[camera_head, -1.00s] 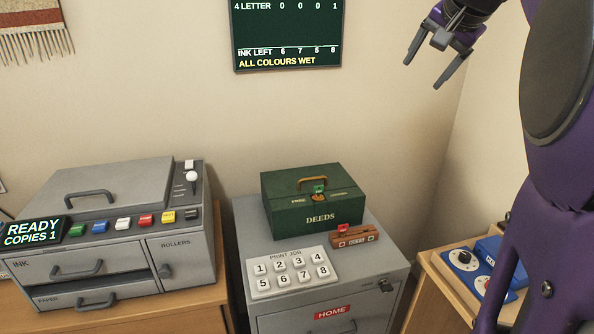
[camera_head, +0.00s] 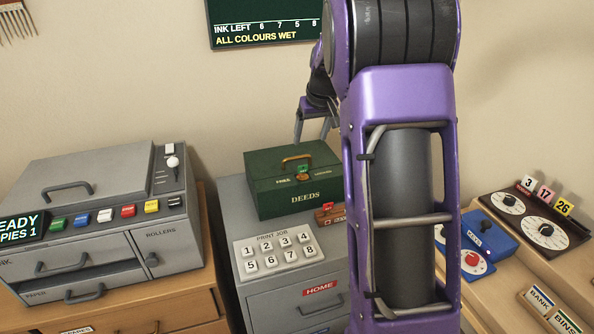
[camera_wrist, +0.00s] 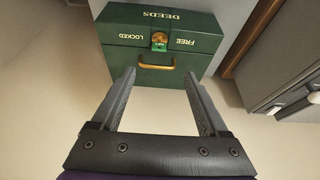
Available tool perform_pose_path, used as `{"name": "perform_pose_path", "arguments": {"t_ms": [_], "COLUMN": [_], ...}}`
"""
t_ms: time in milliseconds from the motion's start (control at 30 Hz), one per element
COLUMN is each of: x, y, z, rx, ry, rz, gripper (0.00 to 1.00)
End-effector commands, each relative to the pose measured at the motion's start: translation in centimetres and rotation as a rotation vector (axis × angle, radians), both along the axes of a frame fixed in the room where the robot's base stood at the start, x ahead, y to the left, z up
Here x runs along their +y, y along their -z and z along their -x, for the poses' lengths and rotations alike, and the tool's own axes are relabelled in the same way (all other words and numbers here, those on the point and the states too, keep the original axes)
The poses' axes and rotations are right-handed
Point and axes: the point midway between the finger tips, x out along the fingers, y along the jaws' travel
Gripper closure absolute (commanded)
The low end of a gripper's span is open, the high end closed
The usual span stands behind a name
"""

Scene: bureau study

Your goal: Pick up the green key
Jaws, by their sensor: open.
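The green key (camera_head: 302,168) sits in the round brass lock on the front upper part of the dark green DEEDS box (camera_head: 270,196). It also shows in the wrist view, small and upside down, at the brass lock (camera_wrist: 159,43) between the words LOCKED and FREE. My gripper (camera_head: 312,128) is open and empty. It hangs above and behind the box's right side in the head view, partly hidden by my purple arm. In the wrist view my gripper (camera_wrist: 159,80) points toward the box, apart from the key, with the box's brass handle (camera_wrist: 156,66) between the fingertips.
The box stands on a grey cabinet (camera_head: 258,292) with a PRINT JOB keypad (camera_head: 279,252). A wooden block with a red key (camera_head: 327,207) is close to the box's right, partly behind my arm. A grey copier (camera_head: 80,205) stands left.

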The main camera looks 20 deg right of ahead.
Motion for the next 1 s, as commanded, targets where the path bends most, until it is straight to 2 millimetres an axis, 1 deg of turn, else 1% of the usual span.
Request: {"name": "perform_pose_path", "arguments": {"t_ms": [33, 100, 300, 400, 500, 667, 900, 1000], "x": [0.0, 0.0, 0.0, 0.0, 0.0, 0.0, -0.2, -0.1], "y": [1.3, 2.8, 6.6, 8.2, 9.1, 9.9, 13.0, 13.8], "z": [-0.4, -1.0, -2.7, -3.3, -3.8, -4.2, -5.8, -6.2], "rx": [0.005, 0.005, 0.003, 0.002, 0.000, 0.001, 0.002, 0.000], "ry": [0.000, 0.001, 0.002, 0.003, 0.003, 0.003, 0.002, 0.003], "rz": [0.000, 0.000, 0.000, -0.001, 0.000, 0.000, 0.000, 0.000], "gripper": [0.22, 0.22, 0.22, 0.22, 0.22, 0.22, 0.22, 0.22]}}
